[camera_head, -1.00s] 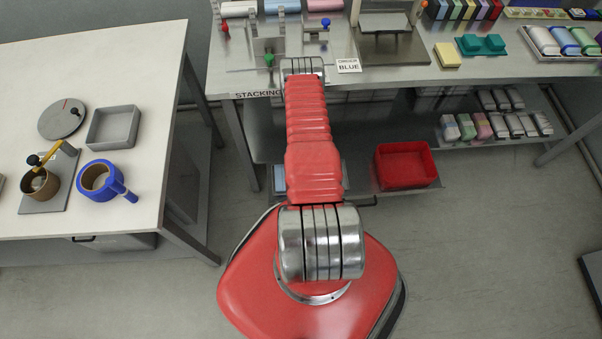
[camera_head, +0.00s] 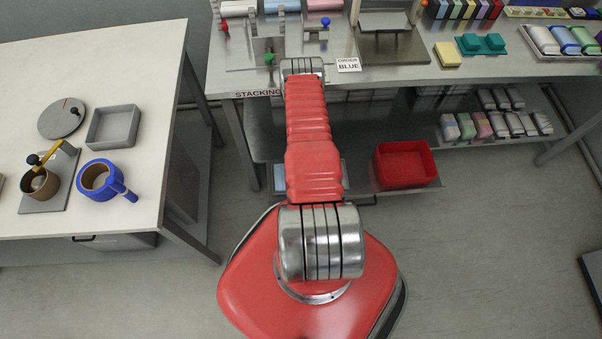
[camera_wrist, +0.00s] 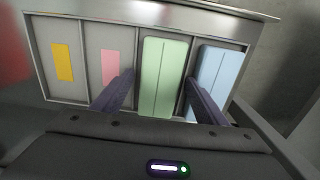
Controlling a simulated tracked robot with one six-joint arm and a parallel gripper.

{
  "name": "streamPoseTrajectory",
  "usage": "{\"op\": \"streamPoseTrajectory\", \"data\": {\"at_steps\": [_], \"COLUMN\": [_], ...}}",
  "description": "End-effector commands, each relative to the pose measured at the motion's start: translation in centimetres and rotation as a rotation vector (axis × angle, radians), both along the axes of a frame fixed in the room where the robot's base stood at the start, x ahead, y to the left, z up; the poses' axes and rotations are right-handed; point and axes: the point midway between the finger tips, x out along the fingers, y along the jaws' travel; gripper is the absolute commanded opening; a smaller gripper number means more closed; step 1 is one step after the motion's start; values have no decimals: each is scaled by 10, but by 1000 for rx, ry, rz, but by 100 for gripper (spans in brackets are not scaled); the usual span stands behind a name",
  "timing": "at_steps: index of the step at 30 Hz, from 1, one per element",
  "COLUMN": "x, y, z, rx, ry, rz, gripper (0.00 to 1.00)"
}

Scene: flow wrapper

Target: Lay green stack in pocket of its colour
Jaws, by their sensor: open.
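In the wrist view a metal tray (camera_wrist: 82,92) is divided into pockets side by side. A pale green stack (camera_wrist: 163,77) lies in the third pocket from the left. Any colour patch under it is hidden. A light blue stack (camera_wrist: 218,80) lies in the rightmost pocket. The two left pockets are empty and show a yellow patch (camera_wrist: 63,62) and a pink patch (camera_wrist: 110,67). My gripper (camera_wrist: 160,77) is open, one finger on each side of the green stack. In the head view my arm hides the gripper.
In the head view a red bin (camera_head: 405,164) stands on the lower shelf right of my arm. Wrapped rolls (camera_head: 565,40) and a teal holder (camera_head: 481,44) sit on the bench top.

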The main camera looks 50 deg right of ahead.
Motion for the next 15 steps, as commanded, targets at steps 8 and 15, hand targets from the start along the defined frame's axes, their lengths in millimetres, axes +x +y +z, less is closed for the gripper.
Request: {"op": "streamPoseTrajectory", "data": {"at_steps": [8, 15], "x": [0, 0], "y": [0, 0], "z": [0, 11], "rx": [0, 0], "ry": [0, 0], "rz": [0, 0], "gripper": [68, 68]}}
